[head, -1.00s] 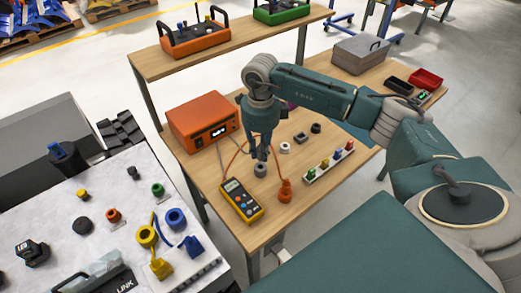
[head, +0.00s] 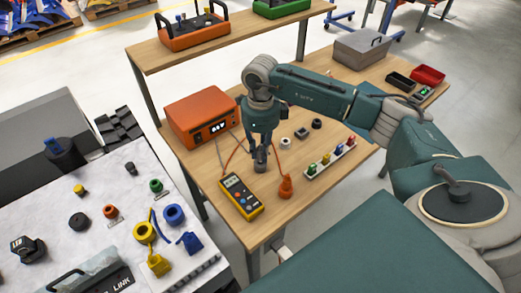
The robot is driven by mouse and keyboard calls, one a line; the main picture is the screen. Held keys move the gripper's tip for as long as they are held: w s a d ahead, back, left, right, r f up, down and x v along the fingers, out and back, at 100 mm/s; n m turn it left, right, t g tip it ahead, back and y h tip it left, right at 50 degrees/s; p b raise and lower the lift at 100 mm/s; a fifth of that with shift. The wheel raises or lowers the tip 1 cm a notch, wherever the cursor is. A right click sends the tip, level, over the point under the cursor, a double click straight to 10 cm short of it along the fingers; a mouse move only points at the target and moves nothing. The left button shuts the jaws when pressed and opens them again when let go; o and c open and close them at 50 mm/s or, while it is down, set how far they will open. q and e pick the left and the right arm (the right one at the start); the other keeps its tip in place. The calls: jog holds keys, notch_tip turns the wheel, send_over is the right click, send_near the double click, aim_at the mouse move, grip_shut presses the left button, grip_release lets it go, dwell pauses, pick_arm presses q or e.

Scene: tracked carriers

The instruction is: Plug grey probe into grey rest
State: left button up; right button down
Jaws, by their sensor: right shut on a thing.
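My right gripper (head: 261,149) reaches down from above the wooden bench. It is shut on a small grey piece, which I take to be the grey probe; the fingers hide most of it. Right below the fingertips stands a small round grey piece (head: 260,167), which looks like the grey rest, on the bench behind the yellow multimeter. The probe's lower end and the rest overlap in the head view. I cannot tell whether the probe is in it or just above it. My left gripper is not in view.
The yellow multimeter (head: 241,197) and an orange plug (head: 286,187) with its cable lie close in front. An orange box (head: 201,117) stands behind left.

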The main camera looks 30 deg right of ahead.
aim_at(261, 145)
jog(key=shift+f+b, duration=0.75)
jog(key=shift+f, duration=0.25)
jog(key=c, duration=1.5)
grip_release()
notch_tip(261, 145, up, 12)
jog(key=shift+r, duration=0.1)
